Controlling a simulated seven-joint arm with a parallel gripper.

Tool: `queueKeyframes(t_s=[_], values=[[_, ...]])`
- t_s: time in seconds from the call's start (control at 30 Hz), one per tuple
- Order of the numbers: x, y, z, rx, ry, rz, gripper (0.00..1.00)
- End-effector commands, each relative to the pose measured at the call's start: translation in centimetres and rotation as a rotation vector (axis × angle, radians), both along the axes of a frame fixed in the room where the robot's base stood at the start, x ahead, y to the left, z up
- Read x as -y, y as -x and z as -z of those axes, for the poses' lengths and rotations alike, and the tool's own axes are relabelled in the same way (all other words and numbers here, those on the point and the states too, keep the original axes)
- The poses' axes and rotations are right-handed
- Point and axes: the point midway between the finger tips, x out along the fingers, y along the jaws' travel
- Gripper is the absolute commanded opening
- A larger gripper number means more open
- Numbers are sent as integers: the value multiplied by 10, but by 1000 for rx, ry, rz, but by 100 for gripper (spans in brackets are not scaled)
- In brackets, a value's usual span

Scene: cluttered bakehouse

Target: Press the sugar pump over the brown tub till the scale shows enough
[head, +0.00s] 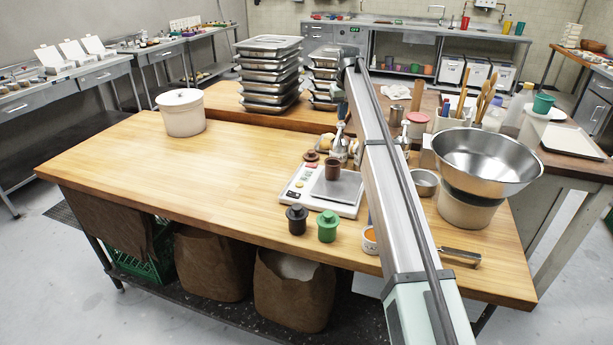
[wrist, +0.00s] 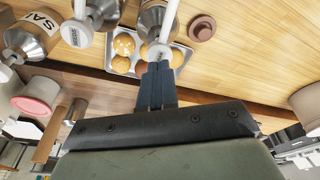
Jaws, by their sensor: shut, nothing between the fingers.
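The brown tub (head: 333,169) stands upright on the white scale (head: 320,204); the scale's reading is too small to make out. Metal dispensers (head: 340,150) stand just behind the scale, partly hidden by my arm. In the wrist view, one dispenser (wrist: 156,14) with a white stem is right at my fingers.
A jar marked "SAL" (wrist: 28,38) and a tray of buns (wrist: 124,62) are close by. A brown lid (head: 311,156), black pot (head: 297,219) and green pot (head: 327,226) surround the scale. A large steel bowl (head: 487,158) is at right. The left tabletop is mostly clear.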

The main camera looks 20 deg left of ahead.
Motion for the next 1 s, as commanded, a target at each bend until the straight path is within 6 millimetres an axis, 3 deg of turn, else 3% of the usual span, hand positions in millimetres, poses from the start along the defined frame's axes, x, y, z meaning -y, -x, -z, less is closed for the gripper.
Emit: queueKeyframes(t_s=[1.0], values=[[0,0,-52,1,0,0,0]])
